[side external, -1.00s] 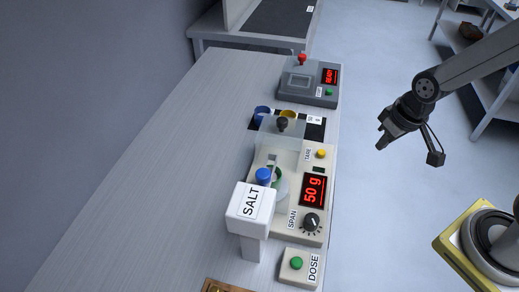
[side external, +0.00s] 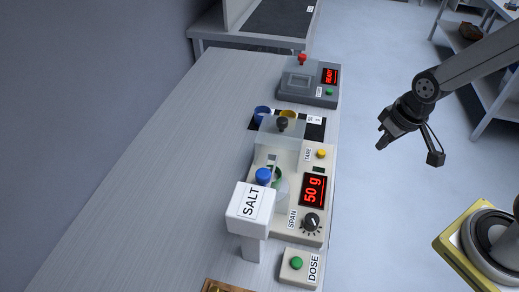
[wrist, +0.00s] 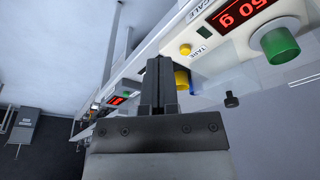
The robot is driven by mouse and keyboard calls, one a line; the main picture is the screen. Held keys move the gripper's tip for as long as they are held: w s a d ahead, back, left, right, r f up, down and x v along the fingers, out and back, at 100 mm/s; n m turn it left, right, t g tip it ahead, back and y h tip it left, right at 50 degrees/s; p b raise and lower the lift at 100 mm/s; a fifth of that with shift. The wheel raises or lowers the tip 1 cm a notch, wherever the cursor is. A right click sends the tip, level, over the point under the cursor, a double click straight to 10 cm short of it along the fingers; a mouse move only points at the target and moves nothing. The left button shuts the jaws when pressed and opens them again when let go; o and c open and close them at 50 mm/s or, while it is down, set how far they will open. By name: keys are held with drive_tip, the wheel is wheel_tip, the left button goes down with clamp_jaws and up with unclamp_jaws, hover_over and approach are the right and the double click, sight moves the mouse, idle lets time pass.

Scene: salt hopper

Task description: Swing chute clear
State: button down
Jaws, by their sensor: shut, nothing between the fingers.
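The white hopper box labelled SALT (side external: 250,202) stands on a post beside the scale (side external: 290,228). A blue knob or cap (side external: 263,176) shows just behind the box, over the scale's pan area. I cannot make out a separate chute. A green cup (wrist: 278,45) is on the scale in the wrist view; in the side view it is mostly hidden. A clear cover with a black knob (side external: 282,125) is at the scale's far end. My gripper (side external: 382,142) is shut and empty, in the air right of the bench; its fingers (wrist: 158,85) also show in the wrist view.
The scale display (side external: 313,190) reads 50 g. A DOSE button box (side external: 298,265) is at the near end. Blue and yellow cups (side external: 288,115) sit on a dark mat. A grey READY station (side external: 307,82) is beyond. The bench's left side is clear.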

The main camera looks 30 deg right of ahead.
drive_tip(key=c, duration=0.8)
unclamp_jaws()
drive_tip(key=shift+w+a, duration=0.1)
drive_tip(key=o, duration=0.4)
drive_tip(key=shift+w+a+r, duration=0.15)
drive_tip(key=shift+w+a, duration=0.05)
drive_tip(key=shift+o, duration=0.5)
drive_tip(key=w+a+r+n, duration=0.1)
drive_tip(key=w+a+r, duration=0.1)
drive_tip(key=a, duration=0.4)
drive_tip(key=w+a+r+n+g, duration=0.1)
drive_tip(key=w+a+r+n, duration=0.1)
drive_tip(key=w+a, duration=0.2)
drive_tip(key=shift+a+r+y, duration=0.15)
drive_tip(key=shift+a+y, duration=0.15)
drive_tip(key=shift+a, duration=0.95)
wheel_tip(320, 180, up, 5)
drive_tip(key=n+g, duration=0.2)
drive_tip(key=n, duration=0.1)
hover_over(263, 173)
drive_tip(key=shift+f, duration=0.2)
drive_tip(key=shift+f, duration=3.85)
